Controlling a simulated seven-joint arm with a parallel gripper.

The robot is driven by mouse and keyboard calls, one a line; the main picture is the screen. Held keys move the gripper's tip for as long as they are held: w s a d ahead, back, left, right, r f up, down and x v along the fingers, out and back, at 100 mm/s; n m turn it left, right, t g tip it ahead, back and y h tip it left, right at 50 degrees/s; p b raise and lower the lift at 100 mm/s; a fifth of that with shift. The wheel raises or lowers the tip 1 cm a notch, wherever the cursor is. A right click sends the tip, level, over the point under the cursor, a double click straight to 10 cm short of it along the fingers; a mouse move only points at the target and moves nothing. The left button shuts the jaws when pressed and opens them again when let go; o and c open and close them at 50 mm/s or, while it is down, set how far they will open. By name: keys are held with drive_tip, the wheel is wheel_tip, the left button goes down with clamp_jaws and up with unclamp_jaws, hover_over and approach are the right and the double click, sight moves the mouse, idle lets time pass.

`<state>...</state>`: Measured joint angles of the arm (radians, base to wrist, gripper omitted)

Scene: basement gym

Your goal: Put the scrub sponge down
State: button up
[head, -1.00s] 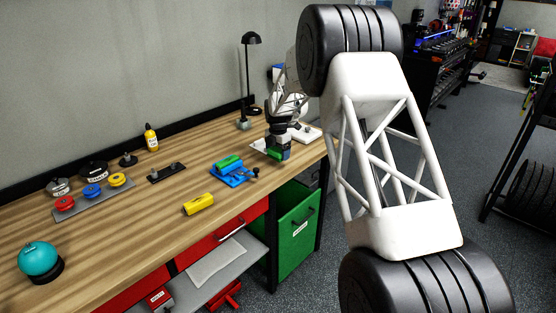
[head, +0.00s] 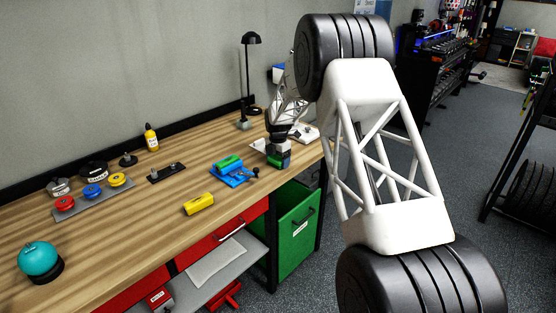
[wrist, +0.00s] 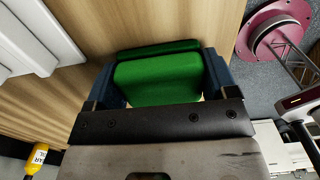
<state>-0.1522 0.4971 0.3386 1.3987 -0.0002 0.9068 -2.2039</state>
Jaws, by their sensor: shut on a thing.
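The scrub sponge, a green block, sits between the dark blue fingers of my gripper (wrist: 160,88). The sponge (wrist: 160,73) fills the gap between the fingers in the wrist view, with a darker green strip along its far edge. In the head view my gripper (head: 279,156) points down over the right end of the wooden workbench (head: 130,225), and the sponge (head: 279,162) shows as a small green patch low between the fingers. I cannot tell whether the sponge touches the bench top.
A blue fixture (head: 238,178) with a green piece on it stands left of my gripper. A yellow block (head: 199,204) lies nearer the front edge. A white device (head: 304,134) is just behind. A black lamp (head: 250,75) stands farther back.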

drive_tip(key=o, duration=0.8)
drive_tip(key=shift+r, duration=0.1)
wheel_tip(320, 180, up, 12)
idle(0.3)
idle(0.7)
